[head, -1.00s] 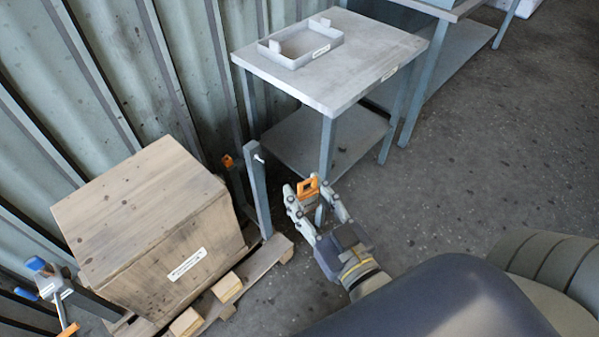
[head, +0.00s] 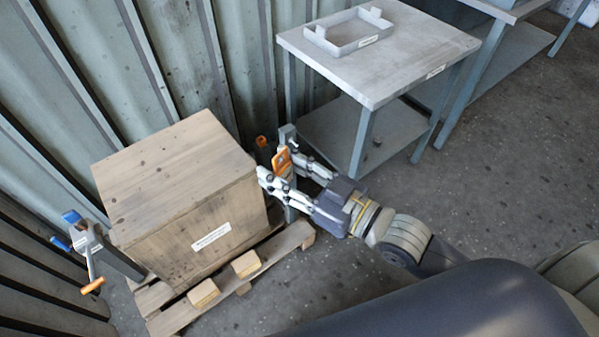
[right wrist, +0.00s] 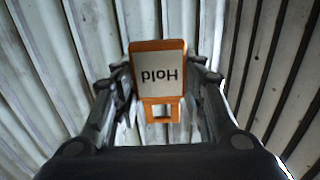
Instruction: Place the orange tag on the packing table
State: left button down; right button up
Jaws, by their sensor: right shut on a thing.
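The orange tag (head: 282,163) is between the fingers of my right gripper (head: 277,168) in the head view, held in the air by the right end of the wooden crate. In the right wrist view the tag (right wrist: 158,76) has a pale face reading "Hold", upside down, and a square hole at its near end. My right gripper (right wrist: 160,95) is shut on it. A grey table (head: 375,62) with a lower shelf stands behind and to the right, apart from the gripper. I cannot tell from a label whether it is the packing table. My left gripper is not in view.
The wooden crate (head: 170,175) sits on a pallet (head: 285,245). A grey post (head: 288,135) stands behind the gripper. A shallow grey tray (head: 345,45) is on the table, whose right part is bare. A blue-and-orange clamp tool (head: 85,240) is at left.

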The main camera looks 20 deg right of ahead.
jog(key=w+a+r+n+g+y, duration=0.2)
jog(key=w+a+n+g+y, duration=0.1)
jog(key=a+n+g+y, duration=0.2)
jog(key=shift+a+g, duration=0.6)
jog(key=shift+a, duration=0.3)
